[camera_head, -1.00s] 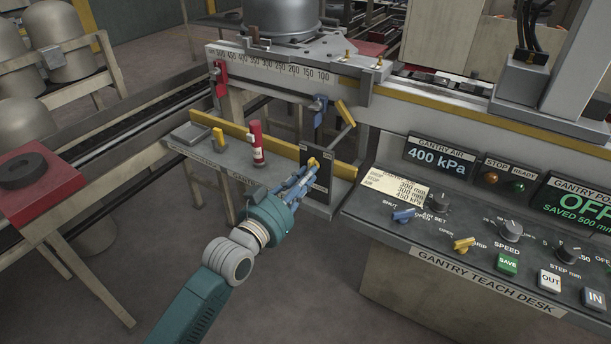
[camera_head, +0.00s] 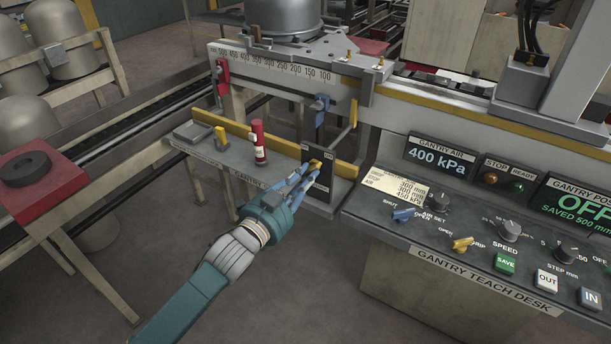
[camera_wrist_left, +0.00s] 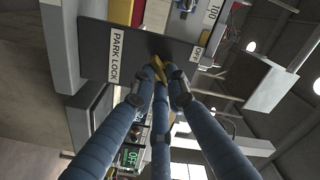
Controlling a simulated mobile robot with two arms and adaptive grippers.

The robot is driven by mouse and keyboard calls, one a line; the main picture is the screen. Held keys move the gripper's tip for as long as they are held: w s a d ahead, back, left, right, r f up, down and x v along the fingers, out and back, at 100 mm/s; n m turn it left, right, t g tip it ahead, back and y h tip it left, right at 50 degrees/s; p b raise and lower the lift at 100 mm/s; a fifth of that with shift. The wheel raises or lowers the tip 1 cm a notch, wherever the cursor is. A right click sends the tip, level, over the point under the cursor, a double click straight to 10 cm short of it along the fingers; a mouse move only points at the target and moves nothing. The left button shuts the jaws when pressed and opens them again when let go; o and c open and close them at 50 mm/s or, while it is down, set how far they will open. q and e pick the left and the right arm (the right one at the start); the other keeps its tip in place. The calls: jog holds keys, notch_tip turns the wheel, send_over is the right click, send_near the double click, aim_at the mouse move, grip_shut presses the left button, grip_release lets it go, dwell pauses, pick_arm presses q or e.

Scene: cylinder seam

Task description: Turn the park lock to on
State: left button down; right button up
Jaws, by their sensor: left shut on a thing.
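The park lock is a dark upright plate (camera_head: 325,180) at the right end of the grey shelf, with a small yellow handle (camera_head: 315,165) on its face. In the left wrist view the plate (camera_wrist_left: 150,42) carries a PARK LOCK label, and a small label near its other end seems to read OFF. My left gripper (camera_head: 306,176) has its blue fingers closed on the yellow handle. In the wrist view the fingertips (camera_wrist_left: 162,76) meet around the handle (camera_wrist_left: 158,66) and partly hide it. My right gripper is out of view.
A yellow bar (camera_head: 353,113) stands upright behind the plate. The teach desk (camera_head: 480,262) with knobs and buttons is close on the right. Open floor lies below my arm.

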pick_arm(q)
jog(key=shift+f, duration=0.1)
dwell(0.4)
jog(key=c, duration=1.7)
grip_release()
jog(key=v, duration=1.2)
